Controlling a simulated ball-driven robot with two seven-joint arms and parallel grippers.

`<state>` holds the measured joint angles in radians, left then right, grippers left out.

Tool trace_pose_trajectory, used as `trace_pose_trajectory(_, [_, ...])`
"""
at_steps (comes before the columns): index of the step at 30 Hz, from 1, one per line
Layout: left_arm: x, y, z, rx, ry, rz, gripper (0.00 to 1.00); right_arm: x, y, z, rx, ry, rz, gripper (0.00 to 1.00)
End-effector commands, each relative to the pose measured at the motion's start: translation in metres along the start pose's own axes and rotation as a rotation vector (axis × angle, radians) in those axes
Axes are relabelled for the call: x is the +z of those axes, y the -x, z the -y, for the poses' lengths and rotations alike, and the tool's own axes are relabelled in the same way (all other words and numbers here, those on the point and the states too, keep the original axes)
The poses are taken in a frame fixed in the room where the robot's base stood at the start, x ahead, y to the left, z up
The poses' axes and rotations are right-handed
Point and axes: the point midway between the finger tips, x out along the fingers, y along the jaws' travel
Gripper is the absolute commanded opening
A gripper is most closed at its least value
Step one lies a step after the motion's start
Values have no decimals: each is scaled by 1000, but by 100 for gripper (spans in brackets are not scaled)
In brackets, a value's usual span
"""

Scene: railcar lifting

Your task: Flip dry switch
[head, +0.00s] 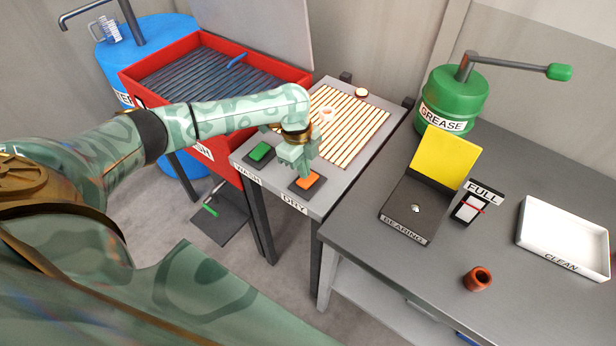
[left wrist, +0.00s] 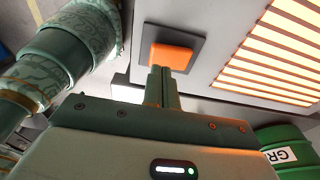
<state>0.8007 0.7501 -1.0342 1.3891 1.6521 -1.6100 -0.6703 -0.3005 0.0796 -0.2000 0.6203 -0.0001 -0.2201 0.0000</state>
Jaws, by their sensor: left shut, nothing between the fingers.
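The dry switch (head: 307,181) is an orange rocker on a dark plate, beside the DRY label (head: 294,204) at the front of the grey drying table. It also shows in the left wrist view (left wrist: 171,57), just beyond my fingertips. My left gripper (head: 306,172) is shut and empty, with its fingertips at the orange switch. I cannot tell whether they touch it. The green wash switch (head: 260,152) sits to the left, beside the WASH label. The slatted drying grate (head: 350,125) behind glows orange. My right gripper is not in view.
A red wash basin (head: 285,72) stands behind on the left, with a blue drum (head: 150,40) behind it. To the right, a dark bench holds a green grease pot (head: 452,98), a bearing box (head: 409,209), a brown ring (head: 477,279) and a white CLEAN tray (head: 530,246).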

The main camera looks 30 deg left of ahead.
Motion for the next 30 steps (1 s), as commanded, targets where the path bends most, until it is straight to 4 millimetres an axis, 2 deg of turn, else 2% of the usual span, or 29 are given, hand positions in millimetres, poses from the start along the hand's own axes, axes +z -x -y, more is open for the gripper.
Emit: trace_pose_trajectory(30, [2, -15, 0, 0, 0, 0, 0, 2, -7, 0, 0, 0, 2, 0])
